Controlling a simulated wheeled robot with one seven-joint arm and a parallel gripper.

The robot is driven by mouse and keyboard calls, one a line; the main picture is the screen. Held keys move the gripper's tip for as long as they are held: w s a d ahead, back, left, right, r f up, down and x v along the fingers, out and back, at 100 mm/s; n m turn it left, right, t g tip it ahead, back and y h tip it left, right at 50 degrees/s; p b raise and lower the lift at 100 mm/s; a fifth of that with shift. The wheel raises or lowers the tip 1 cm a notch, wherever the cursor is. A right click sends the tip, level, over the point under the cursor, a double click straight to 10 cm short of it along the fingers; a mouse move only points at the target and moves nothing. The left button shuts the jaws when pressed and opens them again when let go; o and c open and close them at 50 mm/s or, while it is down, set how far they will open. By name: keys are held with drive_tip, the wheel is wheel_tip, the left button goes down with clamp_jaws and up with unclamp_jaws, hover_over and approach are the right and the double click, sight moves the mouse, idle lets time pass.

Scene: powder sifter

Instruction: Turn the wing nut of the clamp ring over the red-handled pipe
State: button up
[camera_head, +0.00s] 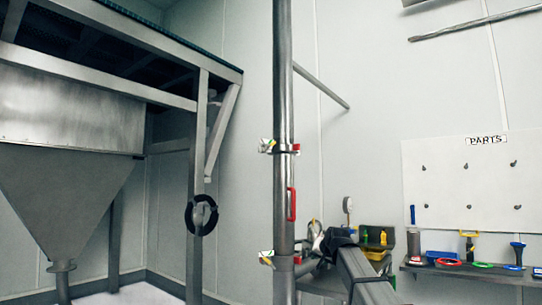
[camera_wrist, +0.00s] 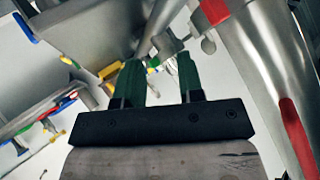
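The steel pipe (camera_head: 283,85) stands upright in the head view, with a red handle (camera_head: 292,204) on its right side. An upper clamp ring (camera_head: 285,149) sits above the handle, and a lower clamp ring (camera_head: 284,259) sits below it. The wing nuts are too small to make out. In the wrist view, the pipe and its red handle (camera_wrist: 297,135) run down the right side. My gripper (camera_wrist: 158,62) is open, its green fingers apart and beside the pipe. No held object shows between them.
A hopper (camera_head: 62,185) under a steel frame stands at the left. A parts board (camera_head: 470,175) hangs at the right above a shelf (camera_head: 465,272) with several coloured tools.

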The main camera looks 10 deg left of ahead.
drive_tip(key=a+r+t+y, duration=0.1)
drive_tip(key=a+r, duration=0.1)
drive_tip(key=r, duration=0.5)
drive_tip(key=s+a+r+y, duration=0.1)
drive_tip(key=a+r, duration=0.2)
drive_tip(key=r, duration=0.5)
drive_tip(key=s+a+r+t, duration=0.1)
drive_tip(key=a+r, duration=0.2)
drive_tip(key=r, duration=0.4)
drive_tip(key=shift+s+r+t+y, duration=0.2)
drive_tip(key=shift+r+t+y, duration=0.1)
drive_tip(key=shift+r+y, duration=0.1)
drive_tip(key=t+y, duration=0.2)
drive_tip(key=y, duration=0.1)
approach(272, 146)
drive_tip(key=x, duration=1.1)
drive_tip(key=shift+c, duration=0.3)
clamp_jaws()
